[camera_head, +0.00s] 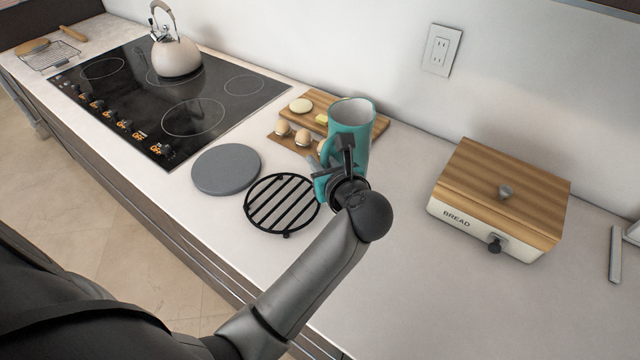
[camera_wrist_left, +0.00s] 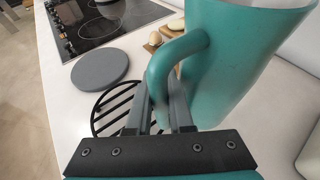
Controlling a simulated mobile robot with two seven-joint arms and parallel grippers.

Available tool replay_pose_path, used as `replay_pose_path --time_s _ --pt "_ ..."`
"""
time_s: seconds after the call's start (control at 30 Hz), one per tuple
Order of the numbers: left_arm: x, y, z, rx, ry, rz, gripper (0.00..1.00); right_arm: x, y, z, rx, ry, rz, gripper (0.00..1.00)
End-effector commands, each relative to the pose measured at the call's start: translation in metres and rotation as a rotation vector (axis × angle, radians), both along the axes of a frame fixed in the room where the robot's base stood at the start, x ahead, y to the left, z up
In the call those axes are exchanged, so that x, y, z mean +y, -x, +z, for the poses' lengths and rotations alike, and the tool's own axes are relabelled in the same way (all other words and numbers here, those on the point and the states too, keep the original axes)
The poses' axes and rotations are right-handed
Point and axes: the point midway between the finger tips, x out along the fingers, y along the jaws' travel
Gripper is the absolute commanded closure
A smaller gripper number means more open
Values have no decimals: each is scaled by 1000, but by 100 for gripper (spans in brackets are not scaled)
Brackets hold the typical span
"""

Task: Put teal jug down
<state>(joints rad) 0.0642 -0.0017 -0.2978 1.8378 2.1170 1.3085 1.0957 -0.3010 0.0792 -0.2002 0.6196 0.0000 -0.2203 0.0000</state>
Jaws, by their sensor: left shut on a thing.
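The teal jug (camera_head: 355,125) is upright at the end of my left arm in the head view, just right of the black round trivet. In the left wrist view the jug (camera_wrist_left: 235,65) fills the right side, with its handle (camera_wrist_left: 160,75) between my fingers. My left gripper (camera_head: 343,160) is shut on the handle. The jug's base is partly hidden by the gripper, so I cannot tell whether it touches the counter. My right gripper is not in view.
A black trivet (camera_head: 282,203), a grey round mat (camera_head: 226,169) and a wooden board (camera_head: 318,107) with eggs lie near the jug. A bread box (camera_head: 500,200) stands at right. The cooktop (camera_head: 170,95) with a kettle (camera_head: 175,55) is at left. Counter between jug and bread box is clear.

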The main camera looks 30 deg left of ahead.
Motion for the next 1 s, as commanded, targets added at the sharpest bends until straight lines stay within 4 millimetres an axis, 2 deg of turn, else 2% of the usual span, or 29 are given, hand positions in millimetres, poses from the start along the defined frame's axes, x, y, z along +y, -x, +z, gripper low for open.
replay_pose_path --time_s 0.23,0.6,1.0 --pt "0 -1 -6 -9 -1 -1 100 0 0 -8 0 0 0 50" --pt "0 -1 -43 -9 -1 0 100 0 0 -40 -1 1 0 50" --pt "0 -1 -45 -9 0 0 100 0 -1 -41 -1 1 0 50"
